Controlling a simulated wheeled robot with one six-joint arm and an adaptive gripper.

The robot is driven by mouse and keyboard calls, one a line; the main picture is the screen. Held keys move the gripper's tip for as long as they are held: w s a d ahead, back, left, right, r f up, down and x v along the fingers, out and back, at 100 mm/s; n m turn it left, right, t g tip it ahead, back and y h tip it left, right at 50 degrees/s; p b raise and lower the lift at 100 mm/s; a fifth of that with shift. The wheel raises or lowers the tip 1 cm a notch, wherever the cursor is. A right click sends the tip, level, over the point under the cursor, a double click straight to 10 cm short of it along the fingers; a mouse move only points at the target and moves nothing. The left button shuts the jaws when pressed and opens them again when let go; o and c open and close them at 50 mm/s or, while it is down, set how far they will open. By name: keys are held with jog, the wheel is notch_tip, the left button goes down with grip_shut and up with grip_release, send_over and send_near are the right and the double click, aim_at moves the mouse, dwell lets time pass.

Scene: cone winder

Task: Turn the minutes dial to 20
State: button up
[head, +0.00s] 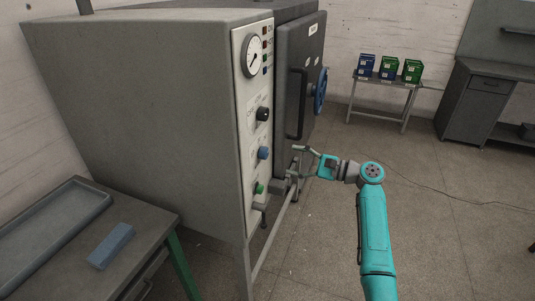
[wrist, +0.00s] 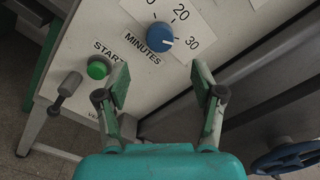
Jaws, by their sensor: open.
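The minutes dial (head: 263,153) is a blue round knob on the cabinet's white control panel. In the wrist view the knob (wrist: 159,36) sits above the word MINUTES, with 20 and 30 printed beside it. A white mark on the knob points right, near the 30. My gripper (head: 298,162) is open and empty to the right of the panel in the head view. In the wrist view its fingers (wrist: 160,78) are spread below the dial, apart from it.
A green start button (wrist: 98,68) and a lever (wrist: 64,92) lie left of my fingers. A black dial (head: 263,113) and a gauge (head: 253,57) are higher on the panel. The dark door has a long handle (head: 297,104) and blue handwheel (head: 320,91).

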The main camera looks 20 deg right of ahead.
aim_at(267, 154)
jog(key=x, duration=0.9)
jog(key=shift+w+a, duration=0.1)
jog(key=shift+a, duration=0.1)
jog(key=c, duration=1.1)
